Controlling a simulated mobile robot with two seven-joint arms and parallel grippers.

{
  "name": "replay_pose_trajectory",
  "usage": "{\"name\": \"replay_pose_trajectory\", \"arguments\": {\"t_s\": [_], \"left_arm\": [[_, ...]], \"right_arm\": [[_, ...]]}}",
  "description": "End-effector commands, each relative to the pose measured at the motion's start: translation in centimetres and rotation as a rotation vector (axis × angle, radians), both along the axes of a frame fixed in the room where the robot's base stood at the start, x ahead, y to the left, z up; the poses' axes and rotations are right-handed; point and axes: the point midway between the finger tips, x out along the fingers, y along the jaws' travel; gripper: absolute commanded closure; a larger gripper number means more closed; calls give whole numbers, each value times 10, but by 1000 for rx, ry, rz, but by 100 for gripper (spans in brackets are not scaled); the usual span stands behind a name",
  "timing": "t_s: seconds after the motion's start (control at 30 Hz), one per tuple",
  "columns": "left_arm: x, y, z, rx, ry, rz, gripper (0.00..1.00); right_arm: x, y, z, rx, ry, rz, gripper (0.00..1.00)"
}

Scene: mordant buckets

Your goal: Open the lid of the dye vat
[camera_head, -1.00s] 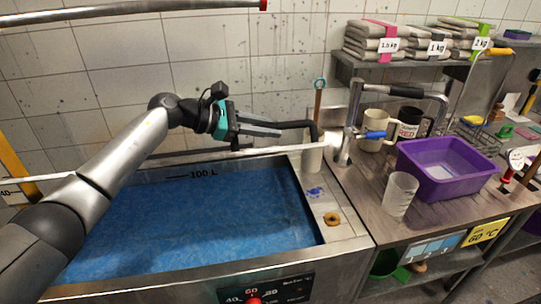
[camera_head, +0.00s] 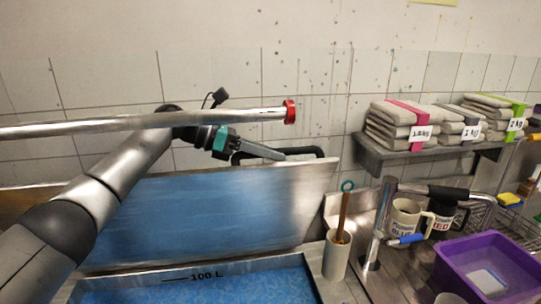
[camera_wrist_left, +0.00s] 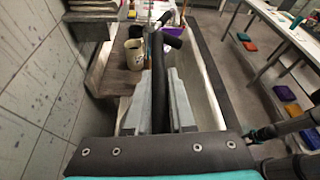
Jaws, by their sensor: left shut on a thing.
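The dye vat (camera_head: 170,278) is at the lower left of the head view, with blue liquid and a 100 L mark inside. Its lid (camera_head: 215,212) stands raised and tilted at the back, its inner face showing blue. A black bar handle (camera_head: 308,152) runs along the lid's top edge. My left gripper (camera_head: 268,152) is shut on this handle. In the left wrist view, the black handle (camera_wrist_left: 159,95) lies between the two grey fingers. Part of my right arm with a teal piece (camera_wrist_left: 262,133) shows at the right of the wrist view; its fingers are not clear.
A metal pipe with a red end (camera_head: 290,112) crosses in front of my left arm. A holder with a stick (camera_head: 336,255), mugs (camera_head: 405,218) and a purple basin (camera_head: 490,262) stand to the right. A shelf (camera_head: 385,150) holds folded cloth stacks.

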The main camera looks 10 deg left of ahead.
Motion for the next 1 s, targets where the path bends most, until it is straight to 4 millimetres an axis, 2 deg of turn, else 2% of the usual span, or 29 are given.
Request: {"name": "replay_pose_trajectory", "arguments": {"t_s": [0.47,0.5,0.73,0.77,1.0], "left_arm": [[0,1,0,3,15,1,100],[0,1,0,3,15,1,77],[0,0,0,1,14,0,51],[0,0,0,1,14,0,48],[0,1,1,-1,13,0,48]], "right_arm": [[-7,0,1,-1,11,0,50],[-7,0,1,-1,11,0,50],[-7,-1,1,-1,11,1,50],[-7,-1,1,-1,11,1,50],[-6,-1,0,-1,10,1,50]]}}
